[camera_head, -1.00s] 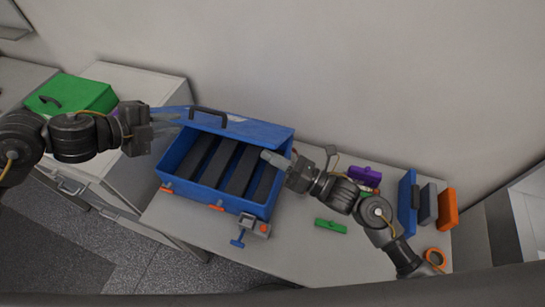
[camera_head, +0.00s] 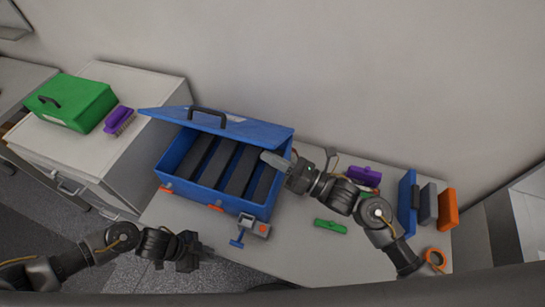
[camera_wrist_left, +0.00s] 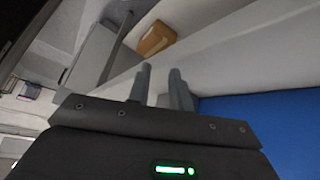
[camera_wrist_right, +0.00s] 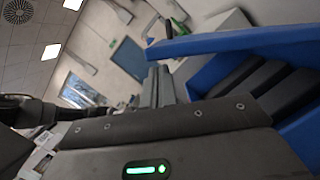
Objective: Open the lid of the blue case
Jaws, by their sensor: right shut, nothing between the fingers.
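The blue case (camera_head: 245,208) stands on the table with its lid (camera_head: 255,130) raised at the back, leaning toward the wall, black handle (camera_head: 207,117) on top. Long dark blocks (camera_head: 240,170) lie inside. My right gripper (camera_head: 268,158) is shut and empty at the right end of the case, its fingertips near the lid's lower edge; I cannot tell if they touch. In the right wrist view the lid edge (camera_wrist_right: 240,40) passes beside the shut fingers (camera_wrist_right: 156,85). My left gripper (camera_head: 200,252) is low at the front left, clear of the case; its fingers (camera_wrist_left: 160,85) are apart and empty.
A green case (camera_head: 75,103) and purple brush (camera_head: 118,119) sit on the left cabinet. A clamp-like tool (camera_head: 252,228) lies before the blue case. A green block (camera_head: 330,226), purple block (camera_head: 364,174), upright panels (camera_head: 447,208) and orange ring (camera_head: 434,258) are at right.

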